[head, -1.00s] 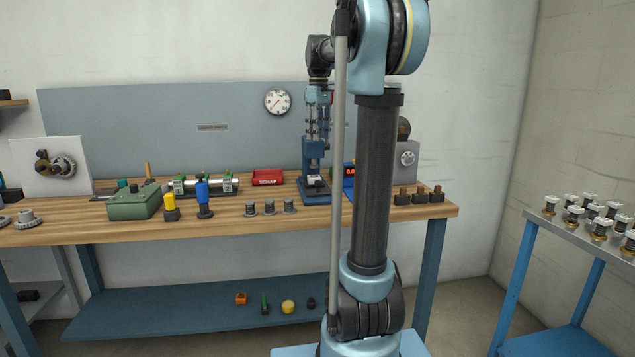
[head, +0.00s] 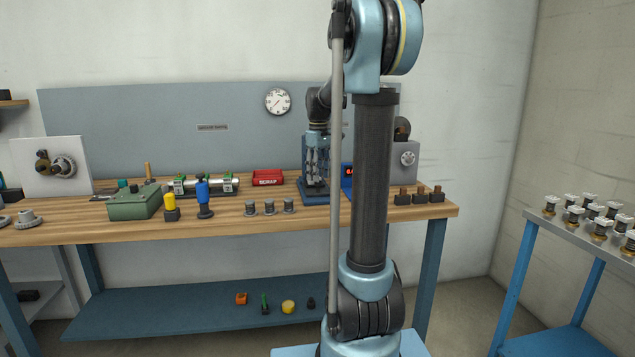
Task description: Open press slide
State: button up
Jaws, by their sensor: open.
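The blue press (head: 308,196) stands at the back of the wooden bench, right of the red scrap bin. Its base and part of its column show; my arm hides its upper part and most of its slide. My gripper (head: 316,184) points down in front of the press, its fingers low over the press base. The fingers look apart with nothing visible between them. I cannot tell whether they touch the slide or the nest.
A red scrap bin (head: 268,177), a green box (head: 135,202) and several grey cylindrical parts (head: 269,207) stand left of the press. A display (head: 347,175) and brown-topped parts (head: 420,195) are on the right. Bare bench top (head: 230,222) lies along the front.

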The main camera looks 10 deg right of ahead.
jog(key=shift+f, duration=1.4)
grip_shut()
jog(key=shift+s, duration=4.8)
grip_release()
